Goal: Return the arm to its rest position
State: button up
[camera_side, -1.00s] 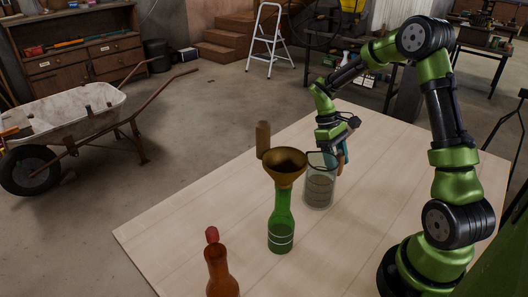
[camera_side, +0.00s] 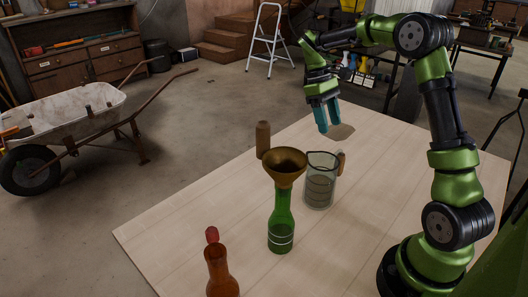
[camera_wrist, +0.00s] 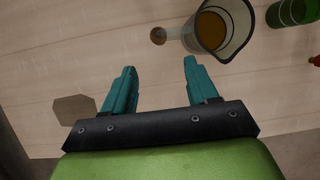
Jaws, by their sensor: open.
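My gripper (camera_side: 326,114) has teal fingers pointing down, above the far part of the table in the side view. It is open and empty; in the wrist view my gripper (camera_wrist: 160,85) shows its two fingers well apart with bare wood between them. My arm is raised and bent over from the right.
A glass jug (camera_side: 320,185) stands on the wooden table (camera_side: 350,240), beside a green bottle (camera_side: 281,222) with a brass funnel (camera_side: 285,165) in its neck. A brown bottle (camera_side: 263,140) stands behind, an orange bottle (camera_side: 220,270) in front. The table's right half is mostly clear.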

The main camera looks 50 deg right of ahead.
jog(key=shift+f, duration=0.1)
jog(key=x, duration=1.2)
jog(key=shift+f, duration=0.1)
dwell(0.4)
